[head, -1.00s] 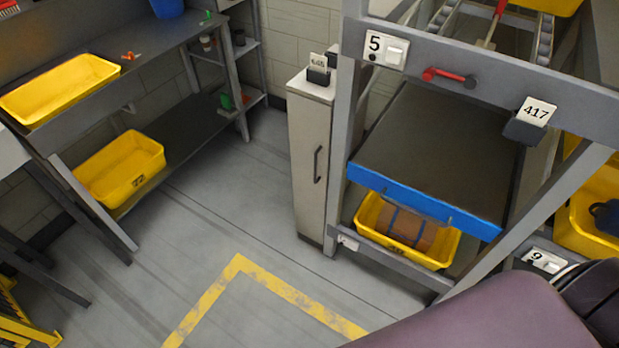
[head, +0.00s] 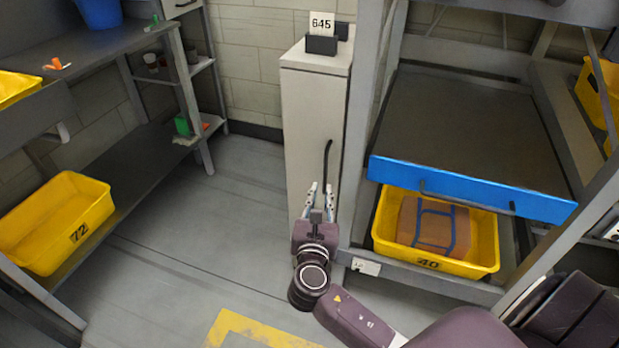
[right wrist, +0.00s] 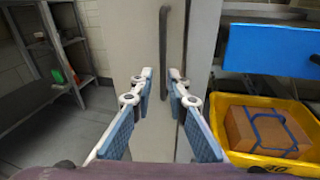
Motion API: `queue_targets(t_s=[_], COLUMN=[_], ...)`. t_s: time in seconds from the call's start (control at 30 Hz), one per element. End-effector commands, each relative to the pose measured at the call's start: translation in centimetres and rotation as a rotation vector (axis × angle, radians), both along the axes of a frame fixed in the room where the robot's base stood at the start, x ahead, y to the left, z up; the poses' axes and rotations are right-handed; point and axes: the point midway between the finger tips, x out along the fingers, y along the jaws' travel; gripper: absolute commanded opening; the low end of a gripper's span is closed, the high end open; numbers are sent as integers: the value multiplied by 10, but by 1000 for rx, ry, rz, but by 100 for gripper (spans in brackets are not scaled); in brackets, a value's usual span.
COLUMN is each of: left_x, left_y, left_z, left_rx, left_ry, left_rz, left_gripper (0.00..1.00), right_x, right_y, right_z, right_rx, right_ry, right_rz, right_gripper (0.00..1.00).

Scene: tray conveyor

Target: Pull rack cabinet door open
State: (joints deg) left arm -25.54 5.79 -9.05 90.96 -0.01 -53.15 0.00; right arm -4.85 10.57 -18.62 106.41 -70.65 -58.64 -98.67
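The rack cabinet (head: 305,105) is a narrow, pale, upright cabinet left of the rack, with its door (head: 304,150) shut. A dark vertical bar handle (head: 327,162) is on the door's right side; it also shows in the right wrist view (right wrist: 164,40). My right gripper (head: 318,186) is open and empty in front of the door, at the handle's lower end. In the right wrist view its two fingers (right wrist: 160,82) stand apart, with the handle above and between their tips. I cannot tell any contact. My left gripper is not in view.
Right of the cabinet, a rack holds a blue-edged shelf (head: 470,188) and a yellow bin (head: 390,240) with a brown package. A workbench with a lower shelf and another yellow bin (head: 40,240) stands at left. The floor (head: 190,225) between is clear.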

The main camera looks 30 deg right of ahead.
Motion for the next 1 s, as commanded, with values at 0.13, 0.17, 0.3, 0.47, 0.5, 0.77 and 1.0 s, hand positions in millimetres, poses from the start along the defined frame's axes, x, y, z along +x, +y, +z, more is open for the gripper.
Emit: queue_targets(t_s=[0.13, 0.17, 0.3, 0.47, 0.5, 0.77, 1.0], left_x=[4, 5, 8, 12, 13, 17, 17], left_y=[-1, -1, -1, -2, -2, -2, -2], left_z=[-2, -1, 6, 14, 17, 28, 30], left_rx=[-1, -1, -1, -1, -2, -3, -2], left_ry=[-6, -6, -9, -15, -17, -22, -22], left_rz=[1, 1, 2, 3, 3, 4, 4], left_gripper=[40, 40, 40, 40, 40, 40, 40], right_x=[-4, -3, 8, 30, 34, 55, 56], right_y=[-5, -6, -16, -32, -36, -52, -53], right_z=[26, 29, 32, 32, 31, 30, 30], right_rx=[-99, -107, -112, -112, -110, -109, -107], right_ry=[-25, -27, -27, -27, -26, -25, -24], right_rz=[-26, -29, -32, -31, -31, -30, -29], right_gripper=[15, 15, 15, 15, 15, 15, 15])
